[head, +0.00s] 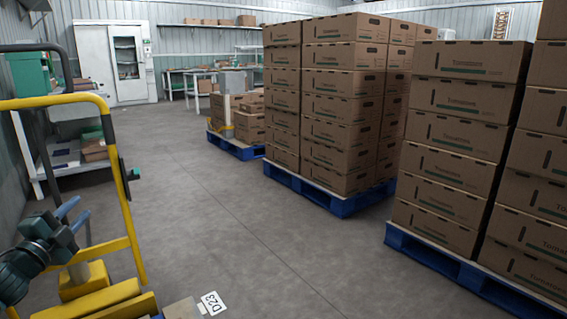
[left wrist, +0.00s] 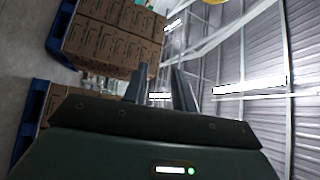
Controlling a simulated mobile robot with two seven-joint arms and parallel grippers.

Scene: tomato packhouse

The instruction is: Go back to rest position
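My left gripper (head: 77,210) is at the lower left of the head view, beside the yellow tube frame. It also shows in the left wrist view (left wrist: 160,72), where its two fingers stand apart with nothing between them. The left gripper is open and empty, pointing up and away from the floor in its tilted wrist view. My right gripper shows in neither view.
A yellow tube frame (head: 128,215) stands close at the left, with a D23 card (head: 212,303) near its base. Stacked tomato cartons (head: 340,105) on blue pallets (head: 330,200) fill the right. The grey floor (head: 200,210) between is clear. A white cabinet (head: 98,65) stands behind.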

